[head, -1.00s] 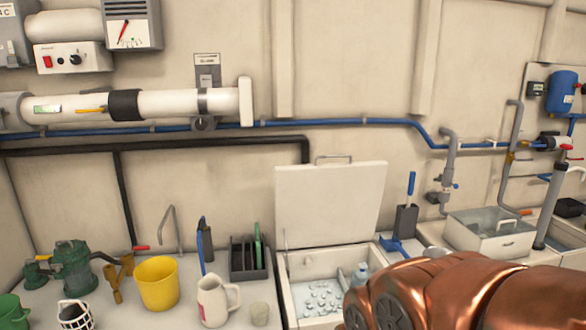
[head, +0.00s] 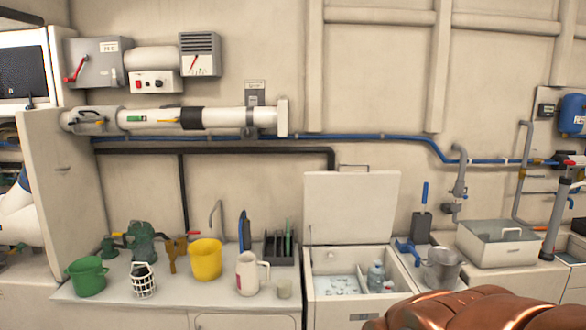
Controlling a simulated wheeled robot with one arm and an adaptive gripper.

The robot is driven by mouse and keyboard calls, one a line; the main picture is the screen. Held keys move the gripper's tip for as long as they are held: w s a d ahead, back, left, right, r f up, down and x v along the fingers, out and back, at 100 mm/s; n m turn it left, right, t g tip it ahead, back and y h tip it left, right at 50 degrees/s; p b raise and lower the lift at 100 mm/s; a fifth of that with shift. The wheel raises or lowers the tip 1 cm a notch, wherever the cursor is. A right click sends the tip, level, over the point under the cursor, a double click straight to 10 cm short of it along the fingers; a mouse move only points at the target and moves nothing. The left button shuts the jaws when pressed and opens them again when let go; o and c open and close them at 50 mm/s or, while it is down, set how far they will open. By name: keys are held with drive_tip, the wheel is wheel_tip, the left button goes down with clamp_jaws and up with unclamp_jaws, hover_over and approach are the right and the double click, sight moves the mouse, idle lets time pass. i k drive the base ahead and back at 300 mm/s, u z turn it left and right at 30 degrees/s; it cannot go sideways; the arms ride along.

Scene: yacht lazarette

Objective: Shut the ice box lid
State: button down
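The ice box (head: 353,316) is a white chest set into the counter, right of centre in the head view. Its white lid (head: 352,208) stands upright, open, hinged at the back, with a handle on its top edge. Ice and a few clear bottles (head: 376,275) show inside. A copper-coloured part of my arm is at the bottom right, in front of the box's right side. My gripper is not in the picture, so its opening cannot be seen.
To the right are a metal pot (head: 441,267), a blue-handled brush (head: 424,208) and a white bin (head: 495,244).

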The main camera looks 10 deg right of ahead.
sight(341, 207)
drive_tip(key=u, duration=0.65)
drive_tip(key=i, duration=1.55)
drive_tip(key=z, duration=0.3)
